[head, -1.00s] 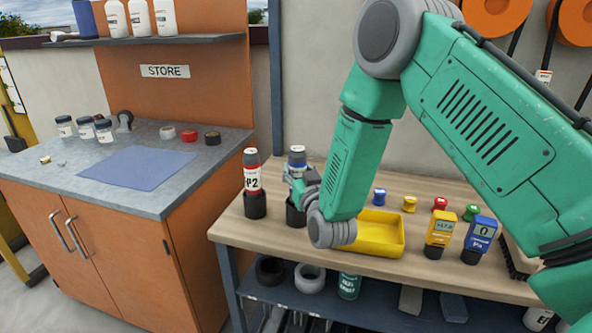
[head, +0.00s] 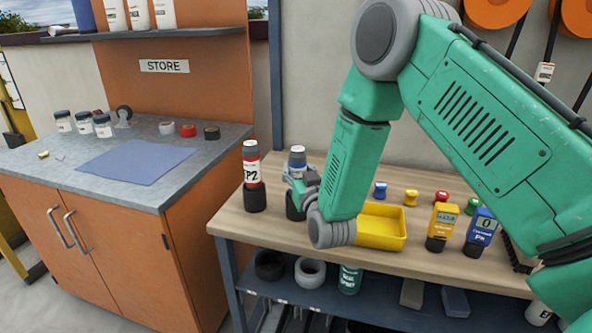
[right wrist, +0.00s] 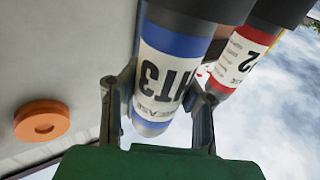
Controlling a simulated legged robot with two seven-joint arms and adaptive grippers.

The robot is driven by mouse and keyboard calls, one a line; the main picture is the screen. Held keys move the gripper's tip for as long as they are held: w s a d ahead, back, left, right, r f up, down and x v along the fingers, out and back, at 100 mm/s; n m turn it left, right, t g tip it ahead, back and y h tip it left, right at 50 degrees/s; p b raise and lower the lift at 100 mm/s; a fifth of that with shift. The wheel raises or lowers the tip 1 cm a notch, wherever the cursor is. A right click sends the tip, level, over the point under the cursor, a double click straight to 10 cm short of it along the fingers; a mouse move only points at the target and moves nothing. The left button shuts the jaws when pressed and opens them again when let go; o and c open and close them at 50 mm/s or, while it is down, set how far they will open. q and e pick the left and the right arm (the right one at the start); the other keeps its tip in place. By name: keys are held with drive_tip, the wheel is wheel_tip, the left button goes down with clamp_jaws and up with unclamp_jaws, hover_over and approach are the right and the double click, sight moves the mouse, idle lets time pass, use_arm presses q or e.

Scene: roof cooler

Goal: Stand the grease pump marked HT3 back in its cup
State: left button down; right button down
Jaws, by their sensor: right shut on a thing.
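My right gripper (head: 304,186) is shut on the pump. In the right wrist view the pump's HT3 label (right wrist: 163,75) appears upside down between the two fingers, with a dark cup (right wrist: 215,8) at the top edge. My left gripper is not in view.
The red-banded FP2 pump (head: 251,172) stands in its own black cup close to the left. A yellow tray (head: 383,236) lies close to the right, with several coloured caps and two gauges (head: 480,232) beyond. The STORE counter (head: 50,175) is further left.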

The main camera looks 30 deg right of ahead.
idle(0.3)
drive_tip(key=c, duration=1.1)
unclamp_jaws()
drive_tip(key=shift+s+f, duration=0.1)
drive_tip(key=v, duration=1.1)
drive_tip(key=shift+s+a, duration=0.15)
drive_tip(key=shift+s, duration=0.2)
